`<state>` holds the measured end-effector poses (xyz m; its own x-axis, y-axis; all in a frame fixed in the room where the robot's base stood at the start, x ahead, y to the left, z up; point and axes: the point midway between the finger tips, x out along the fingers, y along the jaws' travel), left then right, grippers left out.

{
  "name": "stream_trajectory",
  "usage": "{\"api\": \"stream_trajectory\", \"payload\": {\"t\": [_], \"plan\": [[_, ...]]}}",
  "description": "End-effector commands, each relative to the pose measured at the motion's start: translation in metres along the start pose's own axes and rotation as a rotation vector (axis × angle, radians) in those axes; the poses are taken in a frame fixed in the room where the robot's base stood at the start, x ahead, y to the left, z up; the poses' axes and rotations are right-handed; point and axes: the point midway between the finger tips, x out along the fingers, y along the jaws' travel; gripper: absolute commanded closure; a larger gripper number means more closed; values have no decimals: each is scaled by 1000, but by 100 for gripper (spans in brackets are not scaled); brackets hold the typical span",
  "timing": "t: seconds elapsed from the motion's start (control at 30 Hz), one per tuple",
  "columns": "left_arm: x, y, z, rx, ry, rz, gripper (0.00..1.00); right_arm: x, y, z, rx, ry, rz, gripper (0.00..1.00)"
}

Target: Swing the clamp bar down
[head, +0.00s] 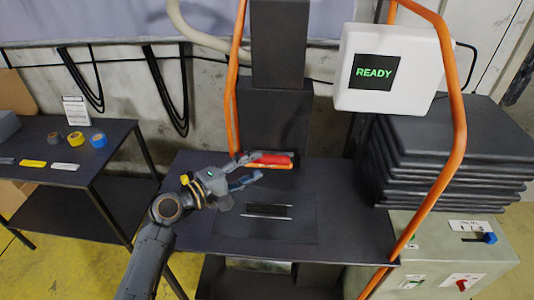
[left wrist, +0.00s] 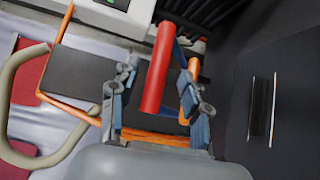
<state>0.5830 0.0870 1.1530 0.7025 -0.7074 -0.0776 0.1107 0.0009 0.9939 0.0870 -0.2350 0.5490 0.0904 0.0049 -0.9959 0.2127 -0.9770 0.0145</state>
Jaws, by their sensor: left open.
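The clamp bar is orange with a red grip (head: 274,159), and it stands at the back of the dark worktable (head: 345,215). The red grip also shows in the left wrist view (left wrist: 158,68), with an orange bar (left wrist: 155,138) running crosswise below it. My left gripper (head: 260,166) is open, its fingers reaching toward the red grip. In the left wrist view the red grip appears between the two spread fingers (left wrist: 160,78); I cannot tell whether they touch it. A slot with light edges (head: 268,211) lies in the tabletop in front. My right gripper is out of view.
A white box with a READY display (head: 375,72) hangs at the upper right. Dark folded slabs (head: 450,150) are stacked on the right above a pale cabinet (head: 450,255). A side table (head: 60,180) with tape rolls stands left. An orange tube (head: 458,100) rises on the right.

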Motion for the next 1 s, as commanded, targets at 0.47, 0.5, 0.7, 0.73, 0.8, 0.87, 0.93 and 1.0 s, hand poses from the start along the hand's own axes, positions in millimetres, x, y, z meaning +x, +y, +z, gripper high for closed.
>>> {"api": "stream_trajectory", "payload": {"t": [0.47, 0.5, 0.7, 0.73, 0.8, 0.87, 0.93, 1.0], "plan": [[52, 0, 0, 1, 1, -1, 53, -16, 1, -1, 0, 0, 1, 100], [52, -1, 0, 1, 1, -1, 53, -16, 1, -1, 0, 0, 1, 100], [52, -1, 0, 1, 1, -1, 55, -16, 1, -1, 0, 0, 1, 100], [52, -1, 0, 1, 1, -1, 61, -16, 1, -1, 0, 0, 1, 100], [52, -1, 0, 1, 1, -1, 76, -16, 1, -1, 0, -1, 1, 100], [52, -1, 0, 1, 1, -1, 88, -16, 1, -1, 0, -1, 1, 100], [52, -1, 0, 1, 1, -1, 100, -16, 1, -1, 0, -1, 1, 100], [52, -1, 0, 1, 1, -1, 100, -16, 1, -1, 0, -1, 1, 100]]}}
